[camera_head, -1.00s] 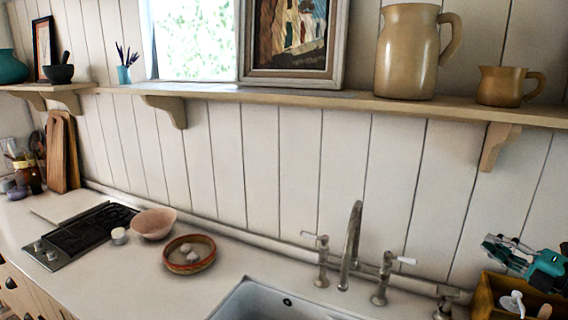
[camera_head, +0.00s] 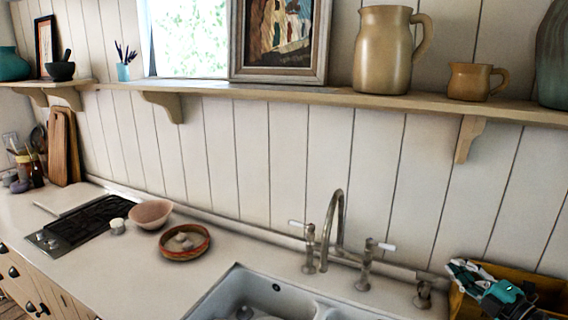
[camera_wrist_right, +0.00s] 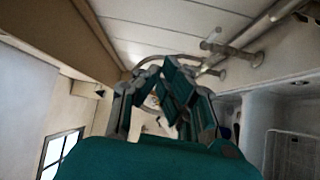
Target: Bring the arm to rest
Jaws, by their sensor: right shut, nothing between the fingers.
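My right gripper (camera_head: 462,274), teal and grey, shows at the lower right of the head view. It is shut and empty, in front of a yellow wooden box and partly covering it. In the right wrist view my gripper (camera_wrist_right: 163,88) fills the middle, its fingers folded together with nothing held between them. The tall tap and sink lie beyond and beside it there. My left gripper is not in view.
The yellow box (camera_head: 545,283) stands right of the tap (camera_head: 334,228) and sink (camera_head: 232,292). A red-rimmed dish (camera_head: 184,256), a pink bowl (camera_head: 150,213) and a black hob (camera_head: 88,232) are on the counter. A shelf (camera_head: 290,93) with jugs runs above.

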